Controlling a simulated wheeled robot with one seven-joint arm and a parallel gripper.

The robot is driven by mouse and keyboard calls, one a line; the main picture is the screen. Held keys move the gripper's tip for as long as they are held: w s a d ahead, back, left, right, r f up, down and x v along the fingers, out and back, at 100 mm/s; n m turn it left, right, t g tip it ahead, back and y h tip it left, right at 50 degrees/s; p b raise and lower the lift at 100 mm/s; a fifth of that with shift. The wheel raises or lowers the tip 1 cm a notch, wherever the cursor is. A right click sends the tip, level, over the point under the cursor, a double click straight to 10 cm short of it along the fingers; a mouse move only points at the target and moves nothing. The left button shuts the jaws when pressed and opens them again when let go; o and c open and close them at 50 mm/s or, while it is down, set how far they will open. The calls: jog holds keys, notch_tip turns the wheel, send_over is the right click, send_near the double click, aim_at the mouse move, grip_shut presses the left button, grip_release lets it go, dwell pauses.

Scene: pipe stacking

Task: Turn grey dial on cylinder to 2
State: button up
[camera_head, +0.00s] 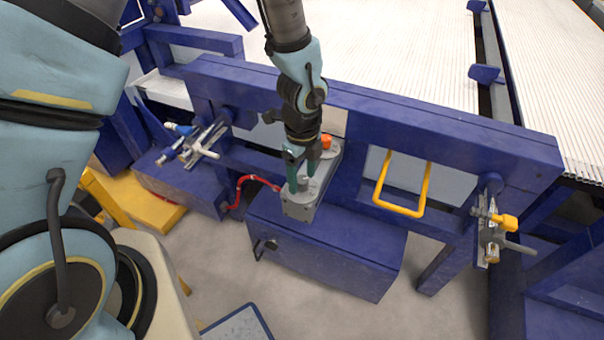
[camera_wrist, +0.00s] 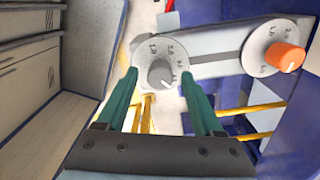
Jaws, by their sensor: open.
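The grey dial (camera_wrist: 160,73) sits on a round light plate with numbers around its edge, at the near end of a grey cylinder housing (camera_wrist: 215,50). In the head view the grey dial (camera_head: 304,181) is partly hidden by my gripper. My gripper (camera_head: 303,180) points down over the dial. In the wrist view my gripper's two green fingers (camera_wrist: 164,88) are open, one on each side of the dial. I cannot tell whether they touch it. The number the dial points to is too small to read surely.
An orange dial (camera_wrist: 285,57) sits at the housing's other end; it also shows in the head view (camera_head: 326,141). A blue box (camera_head: 325,245) stands below the housing. A yellow handle (camera_head: 399,211) is to the right, and a red hose (camera_head: 238,190) to the left.

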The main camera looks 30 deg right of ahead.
jog(key=shift+f, duration=0.2)
grip_shut()
dwell(0.5)
